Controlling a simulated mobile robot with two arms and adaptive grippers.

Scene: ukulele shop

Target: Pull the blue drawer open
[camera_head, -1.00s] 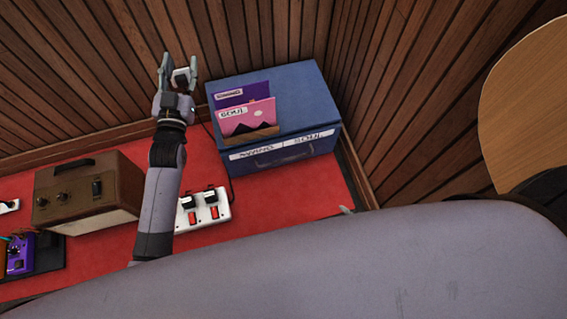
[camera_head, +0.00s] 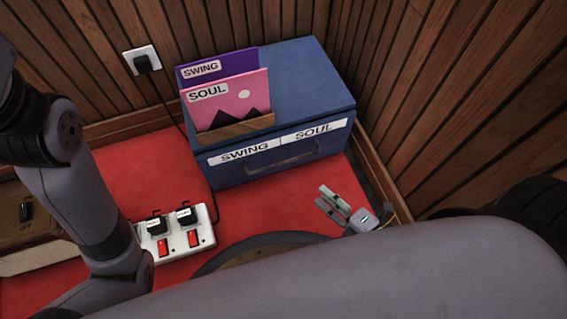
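The blue drawer (camera_head: 230,172) is the front of a blue box (camera_head: 310,85) in the corner. It carries the labels SWING and SOUL, with a dark handle (camera_head: 283,157) below them. The drawer looks closed, flush with the box. My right gripper (camera_head: 321,196) is in front of the drawer, below and right of the handle, apart from it. Its two fingers point left toward the drawer with a gap between them, and it holds nothing. My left arm rises along the left edge, and its gripper is out of the picture.
A purple SWING sleeve (camera_head: 243,60) and a pink SOUL sleeve (camera_head: 245,93) stand in a wooden holder (camera_head: 237,131) on the box. A white power strip (camera_head: 178,247) lies on the red surface (camera_head: 140,182). Wood walls close in behind and right.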

